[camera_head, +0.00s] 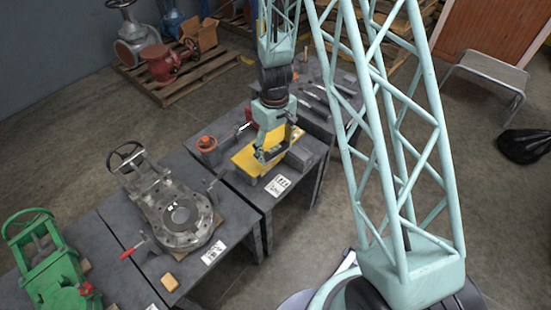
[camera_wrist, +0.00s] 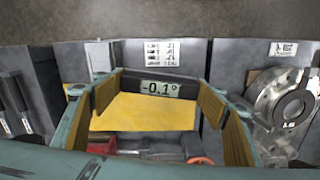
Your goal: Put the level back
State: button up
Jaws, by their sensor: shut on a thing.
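The level is a dark bar with a digital display (camera_wrist: 160,88) reading -0.1°. In the wrist view it spans between the two fingers of my gripper (camera_wrist: 158,95), which is shut on its ends. In the head view my gripper (camera_head: 270,154) points down over the yellow board (camera_head: 246,161) on the middle table. The yellow board also shows below the level in the wrist view (camera_wrist: 145,115). The level is mostly hidden by the fingers in the head view. I cannot tell whether it touches the board or hangs just above it.
An orange handwheel (camera_head: 207,144) stands left of the board, and a grey block (camera_head: 305,153) lies to its right. Several tools (camera_head: 316,96) lie farther back. A label card (camera_head: 278,186) is at the table's front. A grey flanged valve (camera_head: 181,215) stands on the neighbouring table.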

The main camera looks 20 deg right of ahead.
jog(key=w+r+m+b, duration=0.2)
jog(key=w+r+m, duration=0.2)
jog(key=w+r, duration=0.4)
notch_tip(320, 180, up, 3)
jog(key=shift+w+r, duration=0.1)
jog(key=shift+w, duration=0.1)
jog(key=shift+a, duration=0.1)
